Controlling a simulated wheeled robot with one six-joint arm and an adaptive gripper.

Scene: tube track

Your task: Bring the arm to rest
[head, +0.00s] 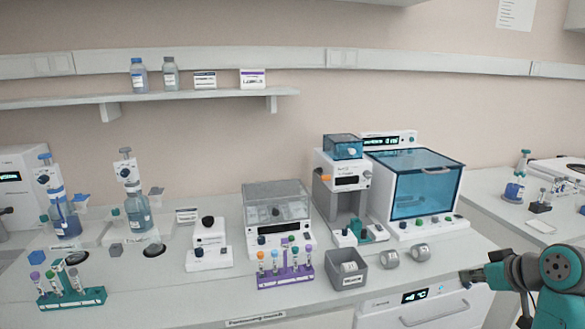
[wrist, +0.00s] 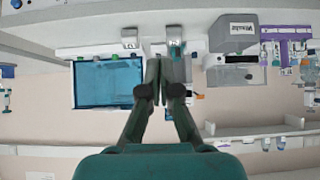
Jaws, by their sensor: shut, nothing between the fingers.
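My gripper (head: 470,277) shows at the lower right of the head view, at the end of my teal and grey arm (head: 560,270). It points left, in front of the bench's front edge. In the wrist view my gripper (wrist: 157,75) has its two fingers together, shut and empty. The wrist picture is upside down, with the bench at the top and the wall below. No object touches the fingers in view.
The blue-windowed machine (head: 425,185) stands behind my gripper. Two silver rolls (head: 420,252) and a grey bin (head: 347,270) sit near the front edge. A purple tube rack (head: 286,276) and a teal rack (head: 72,298) stand further left.

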